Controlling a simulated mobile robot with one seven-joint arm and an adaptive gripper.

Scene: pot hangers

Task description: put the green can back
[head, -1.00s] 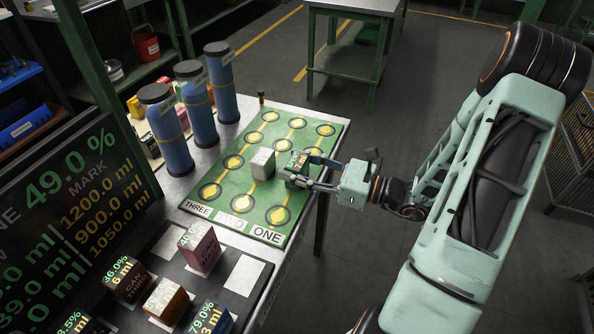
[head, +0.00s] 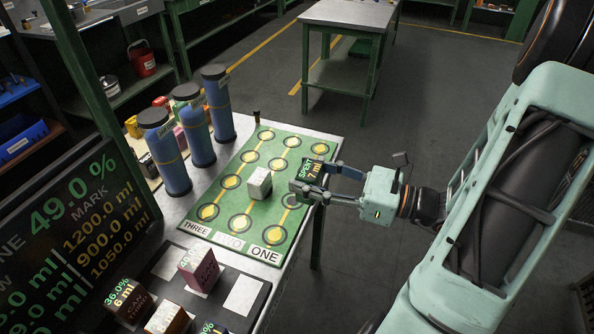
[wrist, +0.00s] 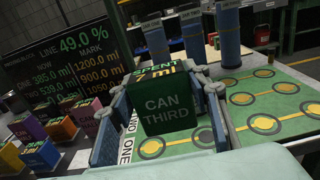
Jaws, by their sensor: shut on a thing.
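The green can (head: 313,171) is a dark green block. Its front reads "CAN THIRD" in the wrist view (wrist: 165,112), and its top reads "SPENT 7 ml". My gripper (head: 311,178) is shut on it, one finger on each side. The can is at the right edge of the green board (head: 222,222) and looks raised above it. A dark tray (head: 250,318) in front of the board holds several coloured cans on white squares. Bare white squares (head: 243,295) show at its right and at its back.
A pale grey block (head: 259,183) stands mid-board, left of my gripper. Blue cylinders (head: 165,150) stand along the board's left side. A dark display panel (head: 75,235) reads 49.0%. Open floor lies right of the table.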

